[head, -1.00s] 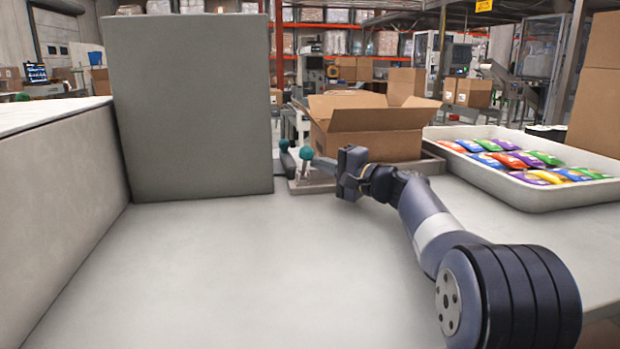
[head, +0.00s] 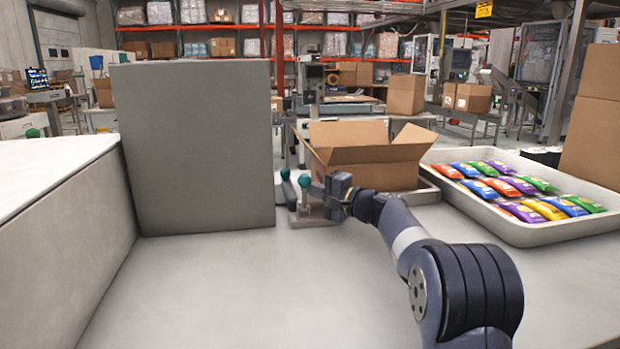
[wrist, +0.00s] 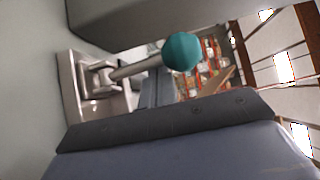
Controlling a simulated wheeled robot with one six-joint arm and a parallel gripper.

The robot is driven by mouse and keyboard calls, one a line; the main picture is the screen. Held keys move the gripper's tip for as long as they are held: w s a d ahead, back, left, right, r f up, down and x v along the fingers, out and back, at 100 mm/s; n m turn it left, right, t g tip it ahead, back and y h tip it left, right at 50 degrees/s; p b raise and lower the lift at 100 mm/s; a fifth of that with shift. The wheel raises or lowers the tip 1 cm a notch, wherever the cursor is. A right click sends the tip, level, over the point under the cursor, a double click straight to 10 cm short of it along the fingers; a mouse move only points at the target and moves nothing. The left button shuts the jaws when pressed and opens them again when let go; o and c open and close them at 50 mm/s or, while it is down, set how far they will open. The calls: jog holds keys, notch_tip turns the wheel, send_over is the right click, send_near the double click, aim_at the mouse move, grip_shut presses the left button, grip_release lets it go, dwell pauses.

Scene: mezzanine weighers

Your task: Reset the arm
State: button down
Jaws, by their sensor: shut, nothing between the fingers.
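My arm reaches in from the right of the head view. My gripper (head: 318,189) is shut and empty, low over the work surface (head: 250,285), beside a lever with a teal ball knob (head: 304,180). In the wrist view the teal knob (wrist: 181,52) and its pale metal stem stand close in front of my gripper's dark body, which fills the bottom. The fingertips do not show clearly there, and I cannot tell whether my gripper touches the lever. A second, darker lever (head: 286,185) stands just left of the first in the head view.
An open cardboard box (head: 375,168) stands behind my gripper. A pale tray (head: 535,232) of colourful packets is at the right. A tall grey panel (head: 195,150) and a low wall (head: 65,225) bound the left. The front middle surface is clear.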

jog(key=shift+w+r+m+g+h+p, duration=0.2)
jog(key=shift+w+m+g+h+p, duration=0.45)
jog(key=shift+p, duration=3.55)
jog(key=m+p, duration=0.1)
jog(key=p, duration=0.4)
jog(key=w+g+h+p, duration=0.1)
jog(key=p, duration=0.5)
jog(key=shift+w+a+f+m+h, duration=0.1)
jog(key=shift+a+f+m+h, duration=0.15)
jog(key=shift+m, duration=0.1)
jog(key=shift+w+f+g+p, duration=0.25)
jog(key=shift+g+p, duration=0.4)
jog(key=shift+p, duration=1.15)
